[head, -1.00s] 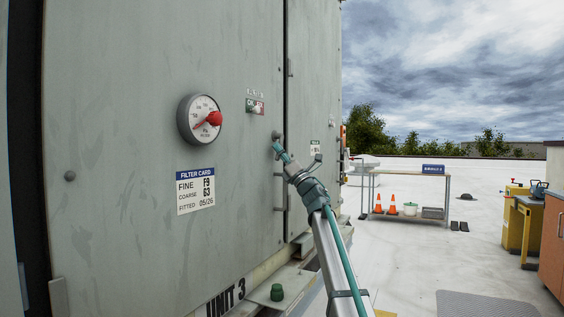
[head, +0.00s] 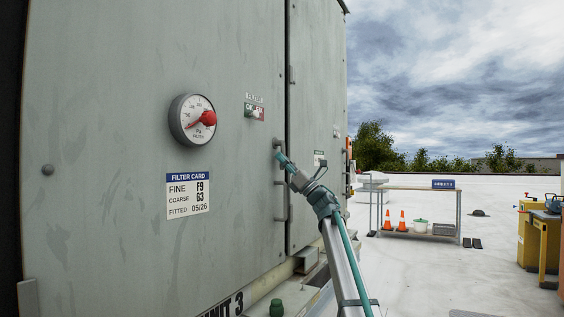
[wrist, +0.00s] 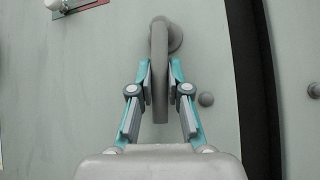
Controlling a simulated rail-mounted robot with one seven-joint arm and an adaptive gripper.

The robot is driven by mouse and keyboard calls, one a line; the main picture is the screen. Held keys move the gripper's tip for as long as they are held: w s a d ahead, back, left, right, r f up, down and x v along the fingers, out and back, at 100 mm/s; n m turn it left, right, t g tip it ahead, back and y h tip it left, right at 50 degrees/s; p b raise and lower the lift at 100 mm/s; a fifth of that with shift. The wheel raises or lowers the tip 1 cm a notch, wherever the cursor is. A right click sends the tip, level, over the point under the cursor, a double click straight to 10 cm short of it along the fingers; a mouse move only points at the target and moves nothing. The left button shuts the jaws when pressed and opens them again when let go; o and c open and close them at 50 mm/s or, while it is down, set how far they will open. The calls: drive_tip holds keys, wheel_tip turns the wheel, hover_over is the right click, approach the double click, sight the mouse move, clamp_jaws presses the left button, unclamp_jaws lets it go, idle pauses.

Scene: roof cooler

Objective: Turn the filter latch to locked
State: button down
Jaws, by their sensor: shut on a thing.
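The filter latch is a grey lever on a round boss on the cabinet door. In the wrist view the latch (wrist: 159,75) hangs down from its boss near the top centre. My gripper (wrist: 158,78) has its teal fingers closed on the lever's two sides, below the boss. In the head view the latch (head: 276,143) shows small near the door's right edge, with my gripper (head: 282,157) at it. The fingers hide much of the lever there.
A red-and-green plate with a white knob (head: 256,114) sits above the latch. A round gauge (head: 193,120) with a red knob and a filter card (head: 188,194) are to the left. The door seam (head: 288,190) lies just right of the latch. Open roof is farther right.

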drive_tip(key=c, duration=1.1)
unclamp_jaws()
drive_tip(key=shift+c, duration=0.2)
drive_tip(key=v, duration=1.2)
drive_tip(key=shift+r, duration=0.1)
